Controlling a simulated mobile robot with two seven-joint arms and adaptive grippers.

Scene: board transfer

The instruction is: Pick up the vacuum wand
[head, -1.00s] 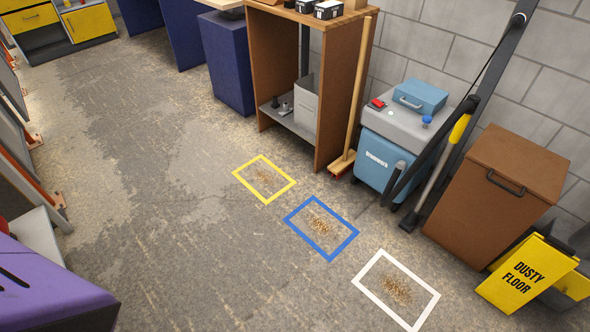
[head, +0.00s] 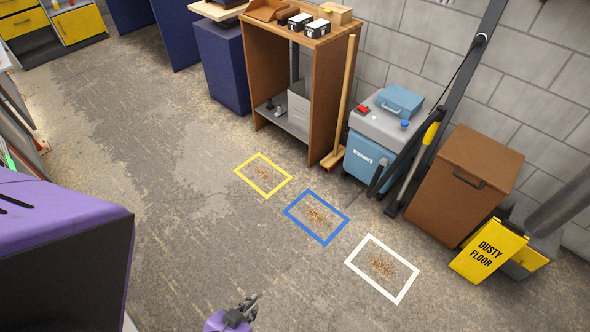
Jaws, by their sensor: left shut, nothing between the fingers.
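The vacuum wand (head: 431,133), with its yellow grip and grey tube, stands tilted beside the blue vacuum unit (head: 368,158), its lower end near the floor. A dark hose or post runs close alongside it and hides part of it. My left gripper (head: 252,301) is at the bottom edge of the head view, shut and empty, over the floor and well apart from the wand. My right gripper is not in the view.
A brown bin (head: 462,185) stands right of the wand, with a yellow dusty-floor sign (head: 489,252) in front. A broom (head: 342,105) leans by the wooden shelf (head: 337,105). Yellow (head: 238,171), blue (head: 288,212) and white (head: 352,256) floor frames surround debris. Open floor lies left.

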